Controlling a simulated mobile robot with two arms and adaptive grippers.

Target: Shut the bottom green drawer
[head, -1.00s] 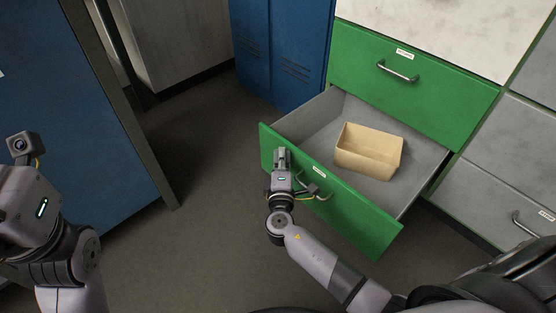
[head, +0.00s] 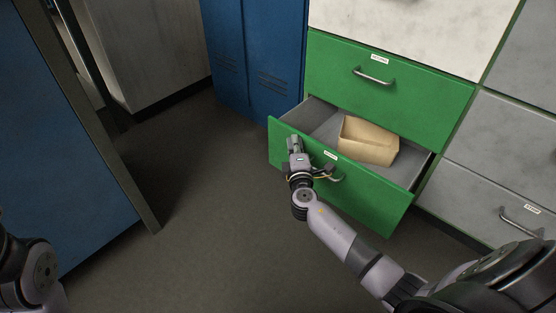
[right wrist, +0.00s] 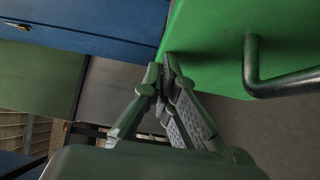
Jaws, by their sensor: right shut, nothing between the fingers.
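The bottom green drawer (head: 372,204) stands partly open in the head view, pulled out from the cabinet. A tan open box (head: 366,144) sits inside it. My right gripper (head: 294,142) is shut and empty at the drawer's front panel, left of its metal handle (head: 329,174). In the right wrist view the closed fingertips (right wrist: 168,62) are at the green front, with the handle (right wrist: 262,84) to the right. I cannot tell for sure whether the fingertips touch the panel. My left gripper is out of view; only part of my left arm shows at the lower left.
Above is a shut green drawer (head: 385,88) with its own handle. Grey drawers (head: 500,160) adjoin at the right. Blue lockers (head: 262,60) stand at the back, and a blue cabinet (head: 60,150) at the left. The floor (head: 200,220) between is clear.

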